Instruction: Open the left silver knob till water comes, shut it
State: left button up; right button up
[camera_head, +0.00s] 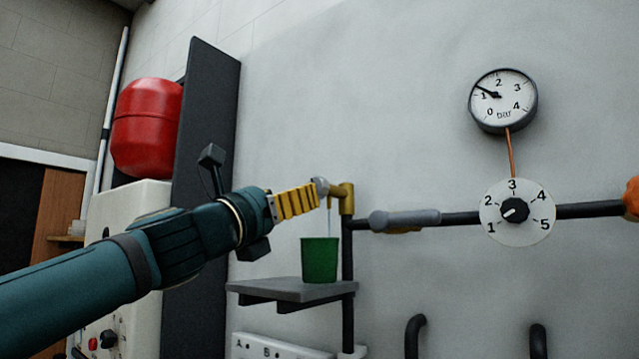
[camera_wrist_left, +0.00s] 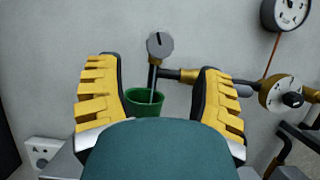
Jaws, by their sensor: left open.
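The silver knob (camera_head: 320,186) sits on a brass tap (camera_head: 346,197) at the top of a dark upright pipe. In the left wrist view the knob (camera_wrist_left: 160,46) faces me, its dark mark near vertical. A thin stream of water (camera_head: 329,222) falls from the tap into a green cup (camera_head: 320,262); the stream also shows faintly in the wrist view. My left gripper (camera_head: 312,193) has yellow ribbed fingers and is close to the knob. In the wrist view its fingers (camera_wrist_left: 160,68) are spread wide, with the knob between and beyond them, untouched. My right gripper is out of view.
The cup stands on a grey shelf (camera_head: 270,291). To the right are a grey lever (camera_head: 404,219) on the horizontal pipe, a numbered dial (camera_head: 516,228) and a pressure gauge (camera_head: 503,101). A red tank (camera_head: 147,130) and dark panel (camera_head: 205,130) stand left.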

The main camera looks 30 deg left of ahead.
aim_at(318, 185)
pick_arm(q)
jog(key=p+x, duration=0.2)
jog(key=x, duration=0.6)
jog(key=shift+w+d, duration=0.1)
jog(key=shift+w, duration=0.25)
jog(key=c, duration=1.1)
